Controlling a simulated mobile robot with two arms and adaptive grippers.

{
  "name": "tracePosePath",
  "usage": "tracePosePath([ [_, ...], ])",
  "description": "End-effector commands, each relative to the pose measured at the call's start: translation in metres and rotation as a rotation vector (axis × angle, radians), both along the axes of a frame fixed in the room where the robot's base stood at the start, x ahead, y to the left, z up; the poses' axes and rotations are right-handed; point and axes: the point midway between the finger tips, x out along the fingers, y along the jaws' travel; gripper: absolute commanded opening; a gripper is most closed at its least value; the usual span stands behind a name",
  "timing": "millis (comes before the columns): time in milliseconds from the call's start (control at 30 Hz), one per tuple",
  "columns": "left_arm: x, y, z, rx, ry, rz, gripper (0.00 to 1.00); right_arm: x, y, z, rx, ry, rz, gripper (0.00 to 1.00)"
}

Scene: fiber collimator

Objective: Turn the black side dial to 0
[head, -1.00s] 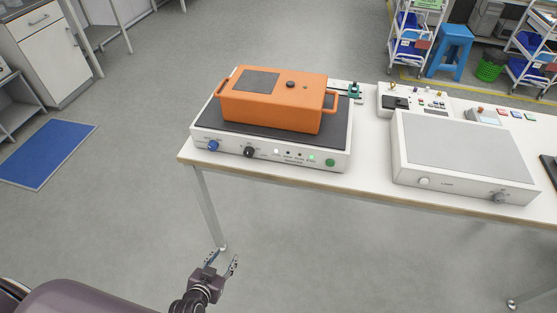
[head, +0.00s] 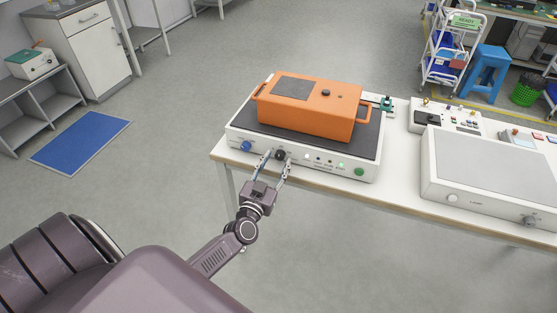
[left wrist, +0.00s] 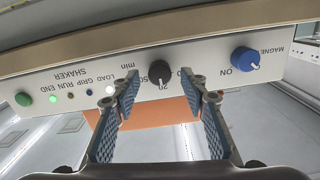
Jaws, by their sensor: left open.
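The black dial (head: 280,154) is on the front panel of a white shaker (head: 330,170). In the left wrist view, which is upside down, the black dial (left wrist: 160,73) has a white pointer line, with printed numbers including 20 and 50 around it and "min" beside it. My left gripper (head: 277,159) is open in front of the panel. Its fingers stand on either side of the dial, and I cannot tell whether they touch it. The left gripper (left wrist: 160,88) also shows in the wrist view with a gap around the dial. My right gripper is not in view.
A blue knob (head: 246,146) marked ON and a green button (head: 359,172) flank the dial, with small lights between. An orange box (head: 315,110) sits on the shaker's dark top. A white device (head: 490,170) stands to the right on the table.

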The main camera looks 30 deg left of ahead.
Motion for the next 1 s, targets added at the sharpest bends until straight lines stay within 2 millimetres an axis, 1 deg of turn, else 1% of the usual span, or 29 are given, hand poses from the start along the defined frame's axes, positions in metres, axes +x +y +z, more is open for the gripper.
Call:
tracePosePath([
  [33, 0.0054, 0.0014, -0.0007, 0.000, 0.000, 0.000, 0.40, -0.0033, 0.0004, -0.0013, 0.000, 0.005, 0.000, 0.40],
  [167, 0.0128, 0.0034, -0.0004, 0.001, 0.001, 0.000, 0.40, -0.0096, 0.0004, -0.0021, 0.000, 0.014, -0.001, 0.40],
  [467, 0.0145, 0.0039, -0.0005, 0.001, 0.001, 0.000, 0.40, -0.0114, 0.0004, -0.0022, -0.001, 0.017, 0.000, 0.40],
  [833, 0.0143, 0.0038, -0.0005, 0.001, 0.001, 0.000, 0.01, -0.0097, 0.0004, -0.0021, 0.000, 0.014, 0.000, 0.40],
  [1000, 0.0142, 0.0038, -0.0005, -0.006, 0.000, 0.000, 0.00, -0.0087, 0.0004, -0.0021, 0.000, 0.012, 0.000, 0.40],
])
